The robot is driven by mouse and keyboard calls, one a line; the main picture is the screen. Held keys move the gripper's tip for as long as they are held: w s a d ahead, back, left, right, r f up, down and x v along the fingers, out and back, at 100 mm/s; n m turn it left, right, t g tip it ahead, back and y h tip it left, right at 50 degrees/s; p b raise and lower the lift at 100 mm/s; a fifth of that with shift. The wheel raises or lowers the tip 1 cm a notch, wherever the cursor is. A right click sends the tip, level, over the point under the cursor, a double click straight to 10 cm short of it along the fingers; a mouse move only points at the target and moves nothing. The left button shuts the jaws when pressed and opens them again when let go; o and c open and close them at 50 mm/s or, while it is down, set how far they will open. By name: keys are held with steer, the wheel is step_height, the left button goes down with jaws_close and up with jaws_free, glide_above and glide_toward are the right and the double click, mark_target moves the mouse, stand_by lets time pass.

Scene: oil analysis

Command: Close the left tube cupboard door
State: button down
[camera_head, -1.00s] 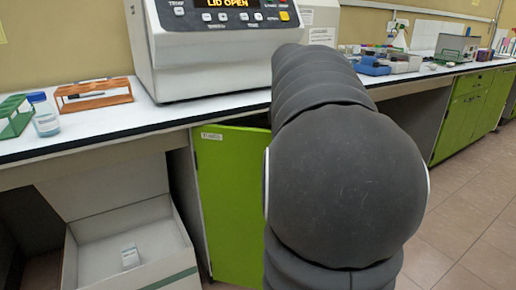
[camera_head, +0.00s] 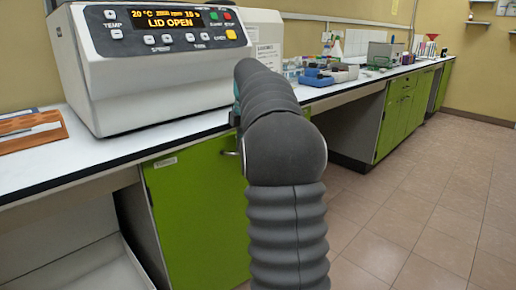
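The green cupboard door (camera_head: 195,215) is under the bench in the head view, left of my arm. It has a small white label at its top left and a metal handle (camera_head: 230,153) near its upper right. Its top edge runs roughly along the bench front. My arm hides its right side, so I cannot tell whether it is fully shut. My dark arm rises in the middle and bends away over the bench edge. My gripper is hidden behind the arm, apart from a small dark and teal part at the arm's far end that I cannot make out.
A centrifuge (camera_head: 165,65) reading "LID OPEN" stands on the white bench (camera_head: 90,155). A wooden rack (camera_head: 30,132) is at the left, and a pale open drawer or box (camera_head: 85,270) is below. More green cupboards (camera_head: 400,120) stand at the back right. The tiled floor (camera_head: 420,220) is clear.

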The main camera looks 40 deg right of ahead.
steer(key=shift+w+a+f, duration=0.15)
steer(key=shift+f, duration=0.2)
steer(key=c, duration=1.2)
jaws_free()
steer(key=shift+w+a, duration=0.1)
steer(key=shift+w, duration=0.05)
steer(key=shift+c, duration=0.2)
steer(key=shift+r, duration=0.15)
steer(key=shift+d, duration=0.25)
steer(key=shift+r, duration=0.1)
steer(key=shift+r, duration=0.2)
step_height(320, 180, up, 11)
steer(key=s, duration=0.2)
steer(key=shift+s+r, duration=0.15)
steer(key=shift+s, duration=0.15)
